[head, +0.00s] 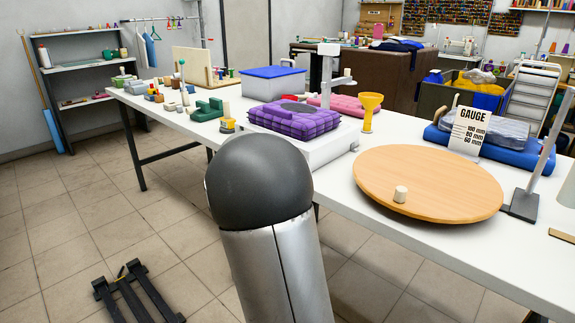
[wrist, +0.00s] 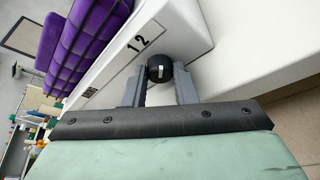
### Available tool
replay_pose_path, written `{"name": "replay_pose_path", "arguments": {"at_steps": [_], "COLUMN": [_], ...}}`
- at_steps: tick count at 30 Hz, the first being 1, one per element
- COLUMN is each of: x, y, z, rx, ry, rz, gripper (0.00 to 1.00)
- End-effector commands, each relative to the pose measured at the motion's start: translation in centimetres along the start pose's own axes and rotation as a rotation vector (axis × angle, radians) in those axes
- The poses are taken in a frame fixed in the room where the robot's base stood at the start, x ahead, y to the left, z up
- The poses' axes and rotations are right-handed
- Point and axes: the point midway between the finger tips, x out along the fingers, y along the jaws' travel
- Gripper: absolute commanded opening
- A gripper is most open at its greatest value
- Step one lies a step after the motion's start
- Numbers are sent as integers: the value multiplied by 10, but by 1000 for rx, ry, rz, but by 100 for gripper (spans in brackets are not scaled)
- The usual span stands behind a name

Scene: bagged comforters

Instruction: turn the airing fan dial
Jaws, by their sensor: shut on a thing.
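The fan dial (wrist: 159,64) is a small black knob with a white mark, on the front face of a white box. The numbers 1 and 2 are printed on a plate (wrist: 139,45) beside it. In the wrist view my gripper (wrist: 160,74) has its grey fingers on either side of the dial and is shut on it. In the head view the white box (head: 318,153) stands on the table under a purple quilted bagged comforter (head: 293,121). My arm hides the gripper and dial there.
The long white table (head: 400,235) carries a round wooden board (head: 430,185) with a small pale cylinder, a yellow funnel (head: 369,105), a gauge sign (head: 468,131) and a blue-lidded bin (head: 272,83). A black floor stand (head: 135,292) lies at front left.

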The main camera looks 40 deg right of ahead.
Motion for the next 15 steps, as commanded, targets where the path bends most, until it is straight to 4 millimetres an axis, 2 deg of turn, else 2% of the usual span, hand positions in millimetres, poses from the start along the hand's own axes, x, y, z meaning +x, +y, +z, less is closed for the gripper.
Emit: {"name": "replay_pose_path", "arguments": {"at_steps": [2,3,5,6,15], "x": [0,0,0,0,0], "y": [0,0,0,0,0], "z": [-1,-1,0,0,0], "rx": [1,1,1,1,-8], "ry": [1,1,1,1,1], "rz": [-1,-1,-1,-1,-6], "gripper": [2,28,45,47,47]}}
